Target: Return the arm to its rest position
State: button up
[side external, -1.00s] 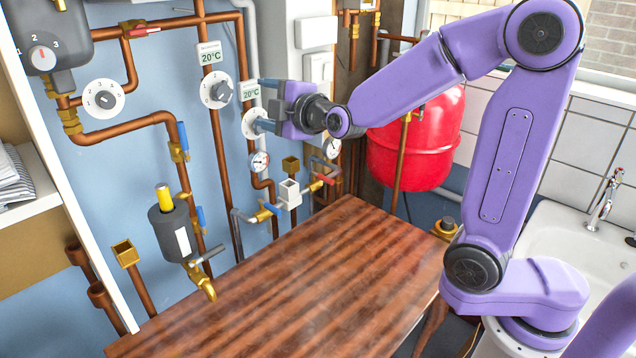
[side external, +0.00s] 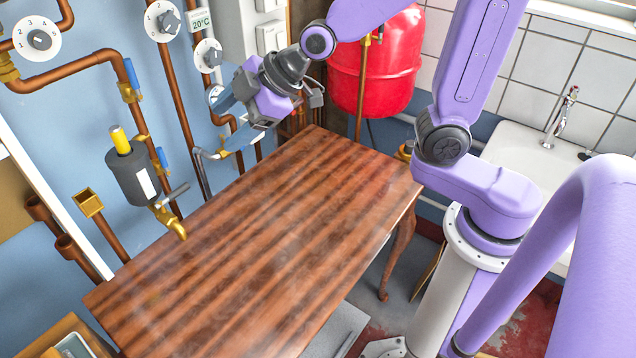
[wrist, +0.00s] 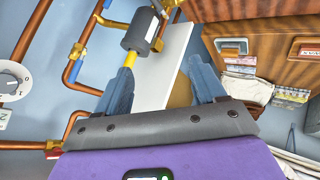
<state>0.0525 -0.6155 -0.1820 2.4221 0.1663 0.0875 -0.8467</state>
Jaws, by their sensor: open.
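My purple gripper (side external: 230,120) hangs in front of the blue pipe wall, above the far left end of the wooden table. Its two blue fingers are spread apart and point down and left. In the wrist view the open fingers (wrist: 163,75) have nothing held between them. A white dial with a dark knob (side external: 208,55) is on the wall just above and left of the gripper, apart from it. Part of the pipework behind the gripper is hidden.
The wooden table (side external: 270,230) is bare. A dark cylinder with a yellow top (side external: 133,172) and brass tap stands out at left. A red tank (side external: 375,65) is behind my arm. A white sink (side external: 525,150) is at right.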

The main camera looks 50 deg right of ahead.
jog(key=s+d+f+g+h, duration=0.1)
jog(key=s+d, duration=0.3)
jog(key=s, duration=0.4)
jog(key=s+d+f+m+g+h, duration=0.1)
jog(key=s+d+g, duration=0.3)
jog(key=s, duration=0.5)
jog(key=s+d+f+g+h, duration=0.2)
jog(key=s+d+f, duration=0.1)
jog(key=s, duration=0.6)
jog(key=shift+d+f+m+g+h, duration=0.3)
jog(key=shift+d+f+m+h, duration=0.1)
jog(key=shift+d, duration=0.4)
